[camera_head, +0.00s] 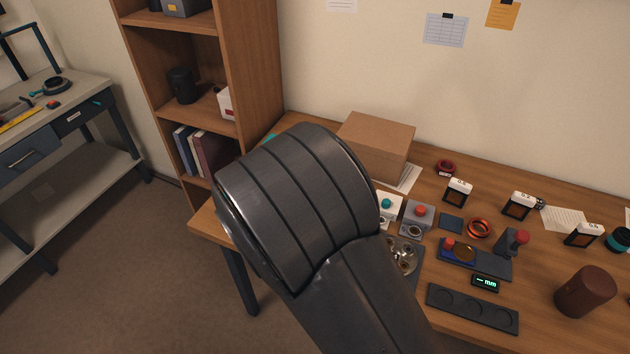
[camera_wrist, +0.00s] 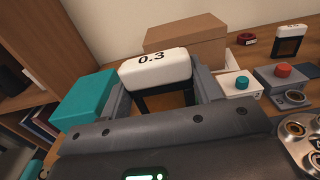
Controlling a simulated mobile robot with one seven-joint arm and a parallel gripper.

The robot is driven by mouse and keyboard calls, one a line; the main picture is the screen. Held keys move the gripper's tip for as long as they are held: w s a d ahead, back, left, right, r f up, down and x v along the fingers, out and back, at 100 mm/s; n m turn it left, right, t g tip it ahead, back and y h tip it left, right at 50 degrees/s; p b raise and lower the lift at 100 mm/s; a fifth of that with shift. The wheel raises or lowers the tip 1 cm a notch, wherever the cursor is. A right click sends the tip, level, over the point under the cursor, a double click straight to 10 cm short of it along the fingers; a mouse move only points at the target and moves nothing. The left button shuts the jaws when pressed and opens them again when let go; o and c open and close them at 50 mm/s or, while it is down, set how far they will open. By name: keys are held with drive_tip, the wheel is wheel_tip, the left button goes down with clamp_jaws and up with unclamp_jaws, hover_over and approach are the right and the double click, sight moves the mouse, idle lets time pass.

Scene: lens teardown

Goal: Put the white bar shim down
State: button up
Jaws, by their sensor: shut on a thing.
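The white bar shim (camera_wrist: 155,68), marked 0.3, has a white top bar with a dark frame below it. It sits between the two fingers of my gripper (camera_wrist: 160,80) in the wrist view, and the gripper is shut on it. My arm hides both gripper and shim in the head view. I cannot tell whether the shim's lower end touches anything. Similar white-topped shims stand on the wooden table: one near the middle (camera_head: 458,191), one further right (camera_head: 518,206) and one at the right (camera_head: 583,235).
A teal block (camera_wrist: 85,98) is close left of my gripper. A cardboard box (camera_head: 376,147) stands behind. A white box with a teal button (camera_wrist: 240,84) and a grey box with a red button (camera_wrist: 284,80) are to the right. A dark tray (camera_head: 472,310) lies at the front.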

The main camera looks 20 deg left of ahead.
drive_tip(key=w+d+r+m+h, duration=0.1)
drive_tip(key=w+d+r+h, duration=0.1)
drive_tip(key=w+d+r, duration=0.35)
drive_tip(key=w+d+r+m+g+h, duration=0.1)
drive_tip(key=w+d+r+m+h, duration=0.15)
drive_tip(key=w+d, duration=0.6)
drive_tip(key=w+d+r+m+h, duration=0.15)
drive_tip(key=w+d+r, duration=0.3)
drive_tip(key=w, duration=0.65)
hover_over(378, 139)
wheel_tip(378, 139, down, 6)
drive_tip(key=shift+n+h, duration=0.3)
drive_tip(key=shift+h, duration=0.1)
drive_tip(key=shift+f, duration=2)
drive_tip(key=shift+f, duration=0.1)
drive_tip(key=o, duration=1)
